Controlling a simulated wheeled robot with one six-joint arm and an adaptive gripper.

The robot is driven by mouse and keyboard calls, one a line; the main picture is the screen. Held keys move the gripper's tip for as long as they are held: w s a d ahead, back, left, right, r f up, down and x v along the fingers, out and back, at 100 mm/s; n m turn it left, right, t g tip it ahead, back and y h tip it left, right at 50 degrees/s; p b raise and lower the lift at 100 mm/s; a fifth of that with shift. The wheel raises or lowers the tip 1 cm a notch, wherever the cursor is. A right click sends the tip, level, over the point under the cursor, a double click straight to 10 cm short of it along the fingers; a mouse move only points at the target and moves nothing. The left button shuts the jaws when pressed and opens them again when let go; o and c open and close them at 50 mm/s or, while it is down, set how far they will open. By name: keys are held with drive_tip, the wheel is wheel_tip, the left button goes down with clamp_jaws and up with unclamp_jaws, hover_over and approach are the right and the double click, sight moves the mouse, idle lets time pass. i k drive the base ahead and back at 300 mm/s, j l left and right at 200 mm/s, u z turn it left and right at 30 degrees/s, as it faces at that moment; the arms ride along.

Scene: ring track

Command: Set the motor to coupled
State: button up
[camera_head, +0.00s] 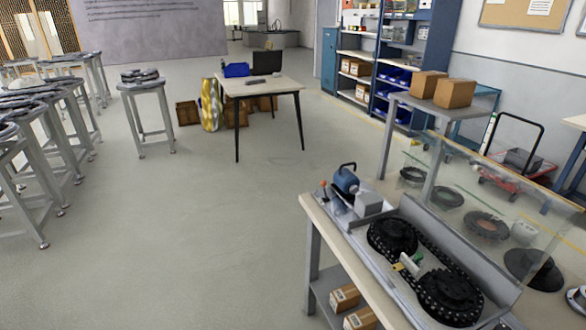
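A blue motor (345,180) sits at the far end of a workbench on the right. A grey block (369,203) stands close beside it, and small orange and metal parts sit at its left. In front of it are two black toothed wheels, a far one (392,236) and a near one (449,296), with a black chain (440,254) along their right side. A small white and green piece (410,264) lies between the wheels. I cannot tell from here whether the motor is coupled. My gripper is not in this view.
A clear panel (480,195) stands tilted over the workbench (380,275), with several dark rings behind it. A small table (262,86), stools (147,87) and shelves (400,60) stand farther off. The floor (200,240) left of the workbench is clear.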

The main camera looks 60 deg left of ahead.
sight(346, 184)
drive_tip(key=u, duration=1.25)
drive_tip(key=i+j, duration=2.05)
drive_tip(key=i+l, duration=0.1)
drive_tip(key=l, duration=0.2)
drive_tip(key=i+l, duration=0.1)
drive_tip(key=l, duration=0.2)
